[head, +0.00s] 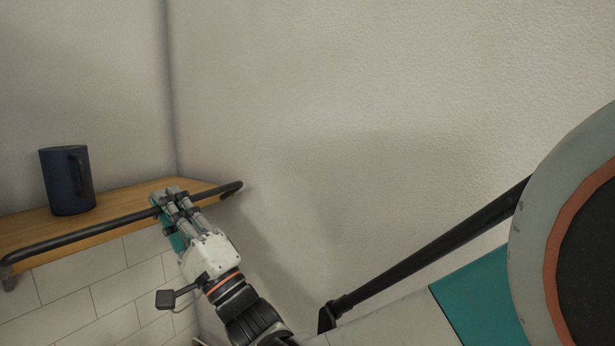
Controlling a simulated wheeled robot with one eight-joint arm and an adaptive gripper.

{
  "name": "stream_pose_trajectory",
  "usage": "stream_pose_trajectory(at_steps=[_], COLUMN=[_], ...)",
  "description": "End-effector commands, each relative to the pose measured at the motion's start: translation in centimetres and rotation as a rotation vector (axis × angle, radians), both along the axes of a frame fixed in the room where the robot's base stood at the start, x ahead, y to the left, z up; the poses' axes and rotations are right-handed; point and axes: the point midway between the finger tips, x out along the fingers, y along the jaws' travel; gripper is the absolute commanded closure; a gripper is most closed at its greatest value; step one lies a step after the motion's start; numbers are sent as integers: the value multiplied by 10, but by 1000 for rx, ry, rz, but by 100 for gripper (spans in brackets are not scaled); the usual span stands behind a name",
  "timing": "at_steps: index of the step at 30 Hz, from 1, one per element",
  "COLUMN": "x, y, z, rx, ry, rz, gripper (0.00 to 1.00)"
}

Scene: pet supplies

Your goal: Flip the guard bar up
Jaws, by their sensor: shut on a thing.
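The guard bar (95,229) is a dark rounded bar with bent ends, along the front edge of a wooden shelf (125,197) at the left in the head view. It runs from the near left end to the far right end by the wall. My gripper (168,204) is at the bar, right of its middle, with its fingers closed around it. The fingers hide the part of the bar that they hold. Teal finger parts show below the bar.
A dark blue mug (67,181) with a handle stands on the shelf behind the bar, left of my gripper. Plain walls (380,110) rise behind and to the right. White tiles (90,290) cover the wall below the shelf.

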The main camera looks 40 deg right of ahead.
Motion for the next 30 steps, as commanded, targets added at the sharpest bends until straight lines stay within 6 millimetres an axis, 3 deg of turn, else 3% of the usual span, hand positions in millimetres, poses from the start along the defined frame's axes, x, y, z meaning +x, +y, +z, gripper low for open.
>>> stream_pose_trajectory(at_steps=[7,21,30], x=[5,24,38], y=[3,9,14], z=[14,26,31], rx=[-49,-47,-90], ry=[149,148,276], rz=[-3,-1,0], gripper=[100,100,100])
